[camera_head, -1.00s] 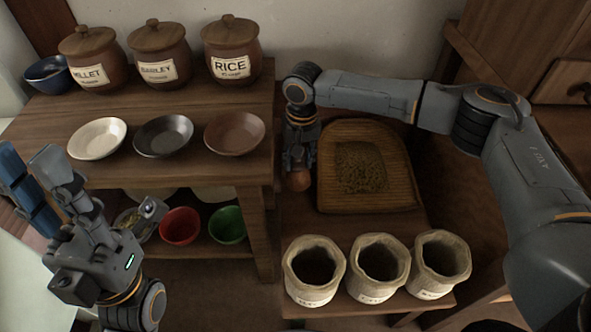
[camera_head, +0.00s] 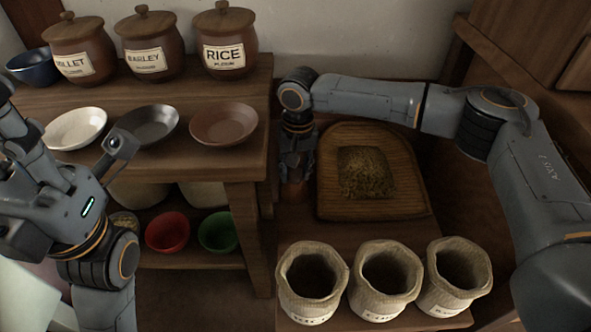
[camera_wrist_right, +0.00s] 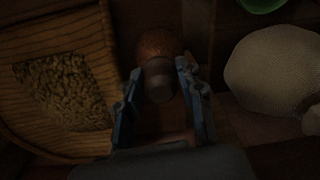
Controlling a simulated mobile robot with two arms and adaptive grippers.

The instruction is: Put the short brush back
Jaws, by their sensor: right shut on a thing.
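My right gripper (camera_head: 295,172) is shut on the short brush (camera_head: 294,191), which has a brown rounded end. In the right wrist view the brush (camera_wrist_right: 158,47) sits between the two fingers of the right gripper (camera_wrist_right: 165,82), its greyish part toward me and its brown end beyond. In the head view it points down, just left of the wooden tray, close to the shelf's side; I cannot tell whether it touches the surface below. My left gripper (camera_head: 15,125) is at the left edge, its fingertips cut off by the frame.
The wooden tray (camera_head: 405,165) holds a heap of grain (camera_head: 366,174). Several open sacks (camera_head: 385,281) stand in front. The shelf at left bears labelled jars (camera_head: 226,45) and shallow bowls (camera_head: 223,124), with red (camera_head: 167,232) and green (camera_head: 217,231) bowls below. A pale sack (camera_wrist_right: 272,72) shows in the wrist view.

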